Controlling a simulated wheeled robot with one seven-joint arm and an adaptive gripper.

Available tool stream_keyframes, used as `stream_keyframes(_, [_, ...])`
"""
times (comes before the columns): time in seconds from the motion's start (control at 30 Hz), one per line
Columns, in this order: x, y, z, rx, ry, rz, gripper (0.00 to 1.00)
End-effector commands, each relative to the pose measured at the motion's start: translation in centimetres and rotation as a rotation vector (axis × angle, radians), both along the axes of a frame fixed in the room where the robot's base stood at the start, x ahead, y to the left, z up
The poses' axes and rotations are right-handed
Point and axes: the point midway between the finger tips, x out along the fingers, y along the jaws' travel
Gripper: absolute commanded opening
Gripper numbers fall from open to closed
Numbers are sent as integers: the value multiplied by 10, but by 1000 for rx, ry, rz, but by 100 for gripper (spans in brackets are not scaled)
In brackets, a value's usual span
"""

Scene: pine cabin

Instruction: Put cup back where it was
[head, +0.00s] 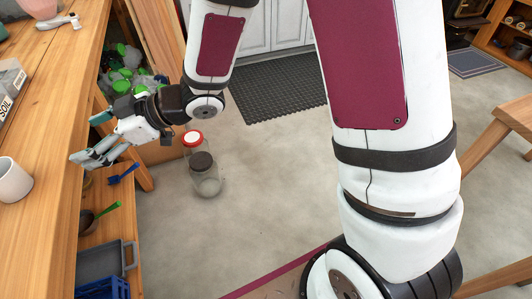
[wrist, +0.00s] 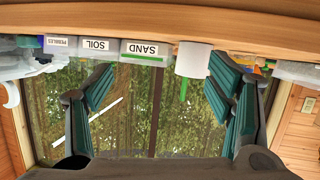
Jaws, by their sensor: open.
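A white cup (head: 14,181) stands upright on the wooden bench top at the left edge of the head view, partly cut off by the frame. In the wrist view, which is upside down, the white cup (wrist: 195,61) shows beyond the fingers, right of centre. My gripper (head: 92,139) is beside the bench edge, open and empty, with its fingers pointing left toward the bench. In the wrist view my gripper (wrist: 160,88) has its teal finger pads spread wide, apart from the cup. A green strip (wrist: 184,89) shows at the cup's rim; I cannot tell whether it is inside or behind.
Bins labelled SAND (wrist: 144,49) and SOIL (wrist: 95,45) stand beside the cup. The bench edge (head: 62,120) is close to my gripper. Below are a grey tray (head: 103,262) and a blue crate (head: 103,290). Lidded jars (head: 205,178) stand on otherwise clear floor nearby.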

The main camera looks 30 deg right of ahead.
Motion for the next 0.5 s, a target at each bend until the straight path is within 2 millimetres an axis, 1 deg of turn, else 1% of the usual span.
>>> stream_keyframes(0.03, [15, -19, 7, -75, -30, -83, 74])
stream_keyframes(0.07, [24, -32, 9, -126, -41, -141, 74])
stream_keyframes(0.13, [41, -70, 16, -242, -54, -286, 74])
stream_keyframes(0.17, [46, -88, 21, -289, -54, -349, 74])
stream_keyframes(0.2, [50, -112, 26, -349, -49, -432, 74])
stream_keyframes(0.27, [51, -149, 35, -429, -29, -557, 74])
stream_keyframes(0.3, [48, -174, 42, -476, -7, -637, 74])
stream_keyframes(0.37, [37, -210, 51, -541, 37, -755, 74])
stream_keyframes(0.4, [26, -233, 57, -578, 72, -829, 74])
stream_keyframes(0.47, [5, -265, 64, -625, 140, -935, 74])
stream_keyframes(0.5, [-13, -284, 68, -651, 191, -999, 74])
